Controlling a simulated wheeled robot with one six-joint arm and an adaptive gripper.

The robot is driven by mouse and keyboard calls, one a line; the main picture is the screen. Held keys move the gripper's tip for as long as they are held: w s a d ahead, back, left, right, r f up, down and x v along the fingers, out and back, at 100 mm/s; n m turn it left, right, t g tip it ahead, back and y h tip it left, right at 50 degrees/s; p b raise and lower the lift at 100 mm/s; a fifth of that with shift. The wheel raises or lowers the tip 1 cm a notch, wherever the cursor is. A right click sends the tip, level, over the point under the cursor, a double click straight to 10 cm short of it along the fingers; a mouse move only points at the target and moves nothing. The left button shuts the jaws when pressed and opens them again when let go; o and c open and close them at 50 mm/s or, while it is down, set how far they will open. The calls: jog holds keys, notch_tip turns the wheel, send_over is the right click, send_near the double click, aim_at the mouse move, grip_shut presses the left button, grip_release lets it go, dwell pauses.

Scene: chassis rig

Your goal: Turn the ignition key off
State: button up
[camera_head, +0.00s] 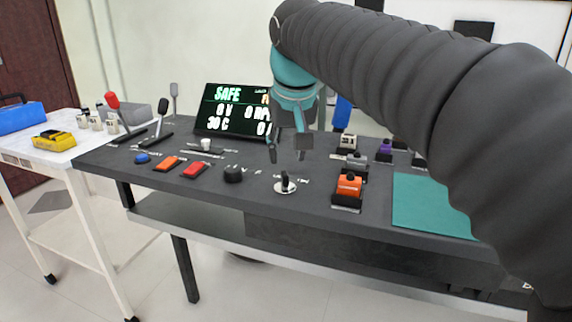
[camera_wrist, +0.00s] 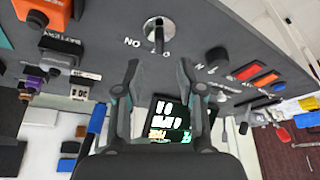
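The ignition key (camera_head: 285,182) is a small black handle on a round silver plate in the middle of the dark panel. In the wrist view the key (camera_wrist: 157,34) is at the top centre, its handle roughly upright in the picture, with white lettering beside and below the plate. My gripper (camera_head: 287,154) points down just above and behind the key in the head view. In the wrist view my gripper (camera_wrist: 158,66) shows two separated fingers with nothing between them, and the key appears beyond their tips, apart from them.
A black knob (camera_head: 232,174) is left of the key, and an orange switch (camera_head: 348,186) is to its right. Red (camera_head: 195,169) and orange (camera_head: 166,163) rockers lie farther left. A display (camera_head: 232,110) reading SAFE stands behind. A teal mat (camera_head: 425,205) lies at right.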

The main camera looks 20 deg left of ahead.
jog(key=v, duration=0.6)
jog(key=s+d+f+m, duration=0.15)
jog(key=d+f, duration=0.25)
jog(key=d, duration=0.5)
jog(key=s+d+f+m, duration=0.1)
jog(key=s+d+f, duration=0.2)
jog(key=d+f, duration=0.35)
jog(key=s+d+f+m+t+h, duration=0.1)
jog(key=s+d+f+m+h, duration=0.1)
jog(key=s+d+f, duration=1)
notch_tip(320, 180, down, 3)
jog(key=shift+s+d+f+m+t, duration=0.1)
jog(key=shift+s+d+m+t, duration=0.25)
jog(key=shift+d, duration=0.55)
